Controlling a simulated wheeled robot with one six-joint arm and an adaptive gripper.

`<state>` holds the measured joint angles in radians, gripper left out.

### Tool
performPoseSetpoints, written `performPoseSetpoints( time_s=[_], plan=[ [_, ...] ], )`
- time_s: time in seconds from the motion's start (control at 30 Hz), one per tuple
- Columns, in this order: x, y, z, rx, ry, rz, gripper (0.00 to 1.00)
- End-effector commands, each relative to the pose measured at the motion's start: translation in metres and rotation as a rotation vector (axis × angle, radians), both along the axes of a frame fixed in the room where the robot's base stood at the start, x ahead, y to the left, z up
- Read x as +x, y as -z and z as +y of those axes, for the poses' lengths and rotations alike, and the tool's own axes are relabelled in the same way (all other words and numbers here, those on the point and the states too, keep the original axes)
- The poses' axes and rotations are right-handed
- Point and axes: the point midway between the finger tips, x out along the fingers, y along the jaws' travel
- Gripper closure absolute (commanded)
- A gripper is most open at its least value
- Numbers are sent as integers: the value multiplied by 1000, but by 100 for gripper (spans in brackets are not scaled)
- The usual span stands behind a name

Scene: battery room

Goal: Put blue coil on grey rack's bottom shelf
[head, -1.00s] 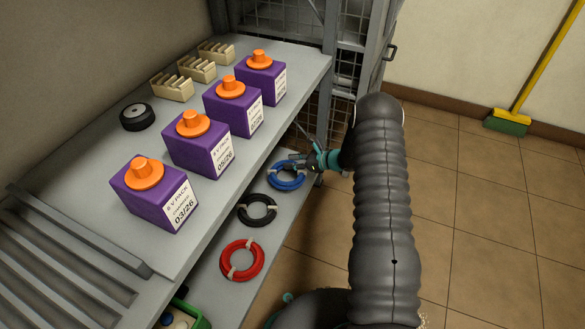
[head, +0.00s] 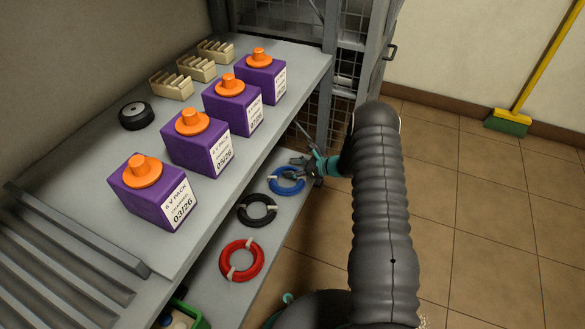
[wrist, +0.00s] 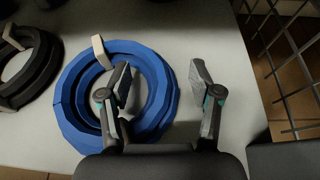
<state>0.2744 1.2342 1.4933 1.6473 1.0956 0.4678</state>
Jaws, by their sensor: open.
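The blue coil (head: 287,182) lies flat on the low grey shelf (head: 262,268) below the battery-laden surface, at its far end. It fills the middle of the wrist view (wrist: 68,100), with a pale tie at its upper edge. My gripper (wrist: 160,88) is open over the coil's right side. In the wrist view its left finger is over the ring's opening and its right finger is outside the ring; the band runs between them. Finger height above the shelf is unclear. In the head view my gripper (head: 306,164) partly hides the coil's far edge. I cannot tell which unit is the grey rack.
A black coil (head: 257,210) and a red coil (head: 241,260) lie nearer on the same shelf. Purple battery packs (head: 197,145) stand on the surface above. Grey posts and wire mesh (head: 348,63) rise beyond the coil. Floor at right is clear except a green broom (head: 507,122).

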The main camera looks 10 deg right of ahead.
Motion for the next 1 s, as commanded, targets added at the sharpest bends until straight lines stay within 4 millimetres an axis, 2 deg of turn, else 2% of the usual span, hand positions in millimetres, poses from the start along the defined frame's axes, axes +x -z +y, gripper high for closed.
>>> performPoseSetpoints(
  time_s=[0.17, 0.7, 1.0],
  plan=[
    [-1, -5, -4, 0, 2, 0, 36],
    [-47, -43, -80, 0, 2, 0, 36],
    [-57, -49, -94, 0, -1, 0, 36]
  ],
)
